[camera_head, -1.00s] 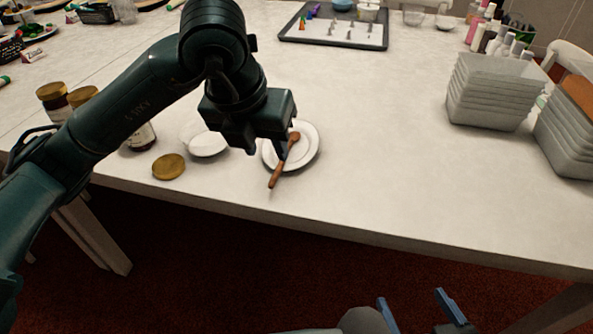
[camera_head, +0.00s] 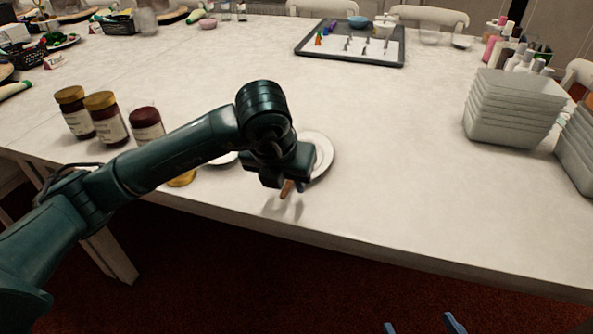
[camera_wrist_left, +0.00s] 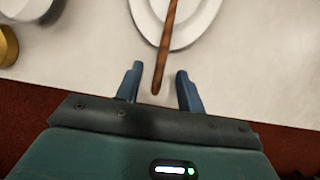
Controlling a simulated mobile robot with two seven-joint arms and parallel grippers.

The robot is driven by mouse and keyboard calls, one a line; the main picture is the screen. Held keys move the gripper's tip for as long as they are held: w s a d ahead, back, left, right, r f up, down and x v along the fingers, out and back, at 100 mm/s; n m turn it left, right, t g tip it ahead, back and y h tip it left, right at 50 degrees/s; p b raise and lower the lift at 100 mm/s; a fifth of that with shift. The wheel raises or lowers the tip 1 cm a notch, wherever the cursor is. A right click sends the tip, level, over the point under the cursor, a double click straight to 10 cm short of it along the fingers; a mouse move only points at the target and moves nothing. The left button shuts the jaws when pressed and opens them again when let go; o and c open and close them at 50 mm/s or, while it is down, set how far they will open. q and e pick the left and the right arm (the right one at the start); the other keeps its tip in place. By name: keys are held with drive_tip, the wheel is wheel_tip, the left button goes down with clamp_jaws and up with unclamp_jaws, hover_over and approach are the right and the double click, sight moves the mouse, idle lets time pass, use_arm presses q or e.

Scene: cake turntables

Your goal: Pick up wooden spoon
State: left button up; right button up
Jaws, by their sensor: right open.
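The wooden spoon (camera_head: 287,189) is mostly hidden behind my left gripper in the head view; only a bit of its brown handle shows at the table's front edge. In the left wrist view the spoon's handle (camera_wrist_left: 166,50) lies across a white plate (camera_wrist_left: 205,20) and its end reaches between my fingertips. My left gripper (camera_wrist_left: 158,83) is open, with a gap on each side of the handle. The plate (camera_head: 324,150) shows partly behind the gripper (camera_head: 290,186) in the head view. My right gripper (camera_head: 422,325) is open and empty at the bottom edge, in front of the table.
Three dark-lidded or gold-lidded jars (camera_head: 108,118) stand left, behind my left arm. A gold lid (camera_head: 183,179) and a second white dish (camera_head: 224,158) lie partly hidden by the arm. Stacked grey containers (camera_head: 510,108) stand right. The table right of the plate is clear.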

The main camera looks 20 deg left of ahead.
use_arm(q)
drive_tip(key=shift+x, duration=0.85)
clamp_jaws()
